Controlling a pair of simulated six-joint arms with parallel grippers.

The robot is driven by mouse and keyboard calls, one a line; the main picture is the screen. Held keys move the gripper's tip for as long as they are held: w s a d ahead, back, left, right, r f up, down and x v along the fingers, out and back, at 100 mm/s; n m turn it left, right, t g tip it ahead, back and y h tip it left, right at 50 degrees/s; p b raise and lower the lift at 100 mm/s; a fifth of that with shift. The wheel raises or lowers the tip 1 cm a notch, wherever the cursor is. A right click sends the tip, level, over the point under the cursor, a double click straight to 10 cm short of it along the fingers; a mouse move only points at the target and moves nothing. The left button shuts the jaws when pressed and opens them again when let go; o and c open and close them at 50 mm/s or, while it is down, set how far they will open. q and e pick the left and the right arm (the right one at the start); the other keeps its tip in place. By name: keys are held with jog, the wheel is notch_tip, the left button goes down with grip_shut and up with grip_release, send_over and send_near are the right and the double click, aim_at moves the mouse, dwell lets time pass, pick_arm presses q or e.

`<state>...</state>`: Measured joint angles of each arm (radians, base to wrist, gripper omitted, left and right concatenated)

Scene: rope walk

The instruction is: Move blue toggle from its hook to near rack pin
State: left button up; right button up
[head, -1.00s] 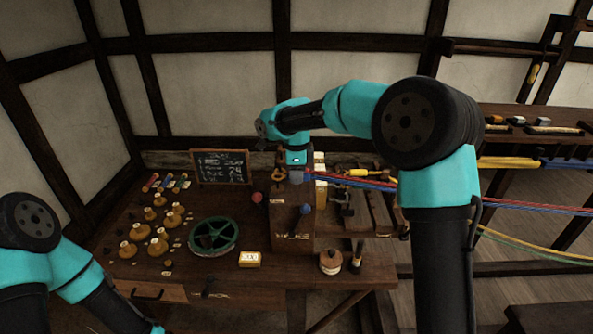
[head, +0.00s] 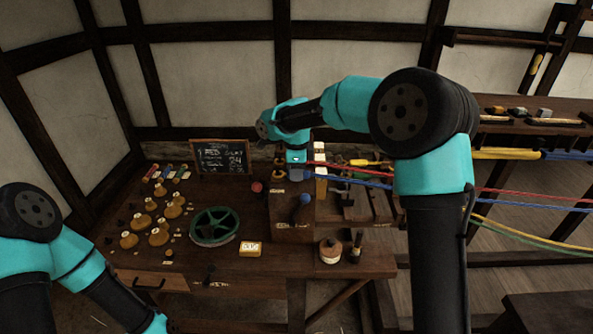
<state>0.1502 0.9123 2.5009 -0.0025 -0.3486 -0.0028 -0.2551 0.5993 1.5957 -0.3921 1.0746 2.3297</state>
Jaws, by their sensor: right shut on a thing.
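My right gripper (head: 296,175) points down at the top of the dark wooden box (head: 290,226) on the bench. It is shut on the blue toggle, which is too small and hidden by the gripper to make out. A blue strand (head: 362,182) runs from beside the gripper to the right, with a red strand (head: 365,173) close to it. I cannot make out the hook or single out the rack pin. My left arm comes in at the lower left, and its gripper is out of the picture.
A blue ball knob (head: 305,199) and a red ball knob (head: 256,187) are by the box. A green wheel (head: 214,212), several wooden bobbins (head: 159,237) and a chalkboard (head: 222,157) are to the left.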

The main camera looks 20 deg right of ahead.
jog(key=shift+f, duration=0.1)
dwell(0.5)
jog(key=o, duration=0.9)
jog(key=shift+r, duration=4.05)
